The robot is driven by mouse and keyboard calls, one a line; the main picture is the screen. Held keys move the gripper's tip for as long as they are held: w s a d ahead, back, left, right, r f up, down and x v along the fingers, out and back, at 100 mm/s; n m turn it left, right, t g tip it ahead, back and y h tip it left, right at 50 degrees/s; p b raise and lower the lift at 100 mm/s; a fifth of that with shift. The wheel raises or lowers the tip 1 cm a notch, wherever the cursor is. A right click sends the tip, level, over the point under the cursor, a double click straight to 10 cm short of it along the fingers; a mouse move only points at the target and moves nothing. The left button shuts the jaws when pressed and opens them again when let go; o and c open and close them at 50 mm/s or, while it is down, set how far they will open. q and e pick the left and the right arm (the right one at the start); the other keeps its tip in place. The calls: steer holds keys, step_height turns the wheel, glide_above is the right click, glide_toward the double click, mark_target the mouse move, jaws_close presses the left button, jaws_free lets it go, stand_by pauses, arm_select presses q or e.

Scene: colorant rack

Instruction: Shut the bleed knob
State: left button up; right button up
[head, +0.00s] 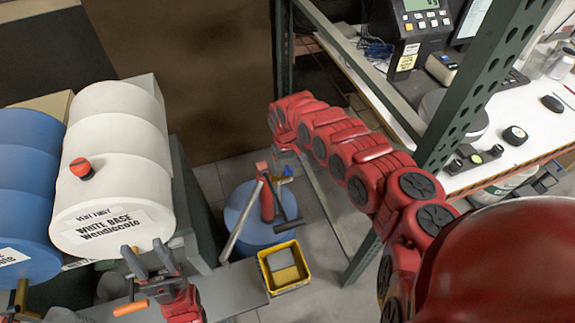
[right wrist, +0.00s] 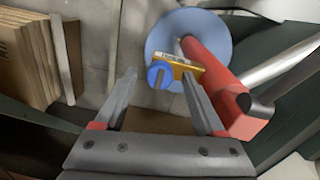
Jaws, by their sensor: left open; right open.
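A blue knob (right wrist: 160,74) with a slot-like grip sits on a small yellow block (right wrist: 183,68) beside a red pump body (right wrist: 212,80); I take it for the bleed knob. It shows small in the head view (head: 288,171), beside the red pump (head: 266,196). My right gripper (right wrist: 159,73) is open, with one fingertip on each side of the knob in the picture. I see no contact, and the depth is unclear. In the head view its fingers are mostly hidden by the arm. My left gripper (head: 150,258) is open and empty in front of the white drum.
The pump stands over a round blue lid (head: 238,203). A yellow bin (head: 284,267) is in front of it. A white drum (head: 118,150) with a red cap (head: 81,168) and a blue drum (head: 28,190) lie at left. A green rack post (head: 480,80) stands at right.

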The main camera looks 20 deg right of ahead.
jaws_close()
stand_by(0.3)
